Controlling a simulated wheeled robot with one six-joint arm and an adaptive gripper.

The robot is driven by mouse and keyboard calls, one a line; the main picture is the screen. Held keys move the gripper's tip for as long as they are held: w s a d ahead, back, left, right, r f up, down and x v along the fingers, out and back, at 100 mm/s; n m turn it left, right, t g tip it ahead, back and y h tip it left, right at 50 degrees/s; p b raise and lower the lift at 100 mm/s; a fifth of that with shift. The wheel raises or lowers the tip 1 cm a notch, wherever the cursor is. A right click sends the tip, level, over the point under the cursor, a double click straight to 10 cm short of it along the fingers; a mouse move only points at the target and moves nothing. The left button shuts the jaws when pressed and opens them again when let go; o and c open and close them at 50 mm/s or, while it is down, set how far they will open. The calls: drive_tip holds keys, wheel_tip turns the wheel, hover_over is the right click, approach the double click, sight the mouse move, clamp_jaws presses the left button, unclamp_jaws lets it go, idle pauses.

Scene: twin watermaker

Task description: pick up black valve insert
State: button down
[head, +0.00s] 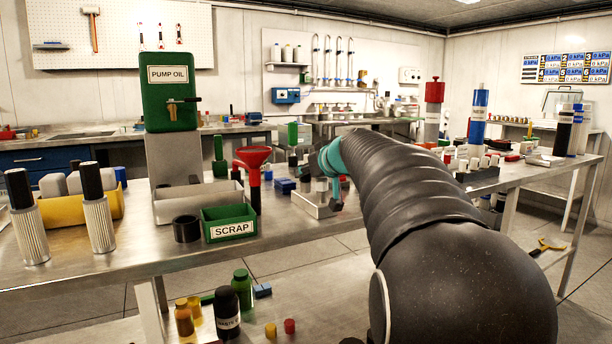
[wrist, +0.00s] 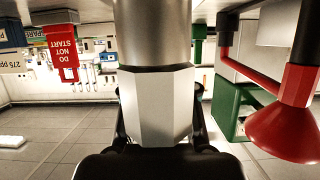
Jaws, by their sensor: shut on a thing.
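My gripper (wrist: 158,110) is shut on a grey metal piece (wrist: 156,38) in the wrist view. The piece has a faceted collar between the dark fingers and a smooth round body that runs out of the top edge. No black part of it can be told from my dark gripper, so I cannot tell whether it is the black valve insert. The wrist picture looks upside down. In the head view my arm hides most of the gripper, near a pale tray (head: 311,206) on the bench. I cannot identify a black valve insert there.
A red funnel (wrist: 290,122) is close at the right of the wrist view; it also shows in the head view (head: 254,160). A green SCRAP bin (head: 229,223) and a black ring (head: 186,229) sit nearby. Filters and the PUMP OIL tank (head: 168,98) stand left.

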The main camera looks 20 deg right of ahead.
wheel_tip(320, 180, up, 10)
drive_tip(key=shift+f+p, duration=0.1)
drive_tip(key=shift+p, duration=0.75)
